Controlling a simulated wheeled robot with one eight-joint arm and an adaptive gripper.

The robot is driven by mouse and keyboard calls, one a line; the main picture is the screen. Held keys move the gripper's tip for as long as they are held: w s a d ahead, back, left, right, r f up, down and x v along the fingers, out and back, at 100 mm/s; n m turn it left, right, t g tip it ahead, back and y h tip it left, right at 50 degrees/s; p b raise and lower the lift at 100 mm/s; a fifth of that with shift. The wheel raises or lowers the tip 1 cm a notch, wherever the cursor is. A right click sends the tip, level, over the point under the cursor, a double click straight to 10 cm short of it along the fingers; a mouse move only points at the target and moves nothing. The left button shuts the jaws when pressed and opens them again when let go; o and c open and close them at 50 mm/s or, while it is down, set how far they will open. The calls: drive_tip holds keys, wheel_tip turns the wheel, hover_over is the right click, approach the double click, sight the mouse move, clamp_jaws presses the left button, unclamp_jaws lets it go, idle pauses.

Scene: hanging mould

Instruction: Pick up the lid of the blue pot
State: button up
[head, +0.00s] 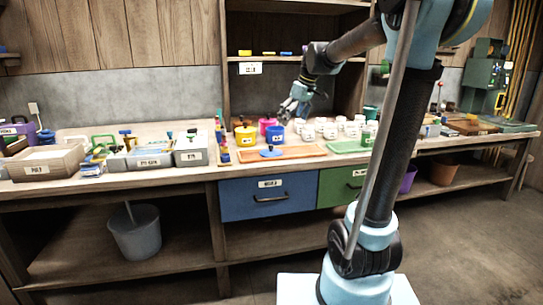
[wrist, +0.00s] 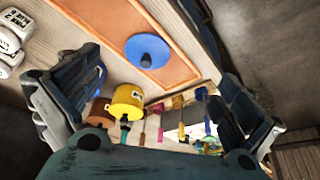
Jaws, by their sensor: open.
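The blue lid (head: 270,153), a round disc with a dark knob on top, lies on the orange tray (head: 302,152). It also shows in the wrist view (wrist: 147,51), flat on the tray (wrist: 112,22). My gripper (head: 288,112) is open and empty, raised above the bench near the pots. In the wrist view its fingers (wrist: 163,75) are spread wide, with the lid beyond them and not touched.
A yellow pot (head: 245,135) and a pink pot (head: 267,125) stand beside the blue one. Several white jars (head: 330,130) are to the right. Colourful tools (head: 221,142) stand at the left. A green tray (head: 348,146) lies right of the orange one.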

drive_tip(key=n, duration=0.2)
approach(271, 146)
drive_tip(key=x, duration=0.2)
drive_tip(key=w+x, duration=0.1)
drive_tip(key=x, duration=0.2)
drive_tip(key=shift+s+r, duration=0.1)
drive_tip(key=shift+x, duration=2.95)
drive_tip(key=shift+d, duration=0.15)
drive_tip(key=c, duration=1.1)
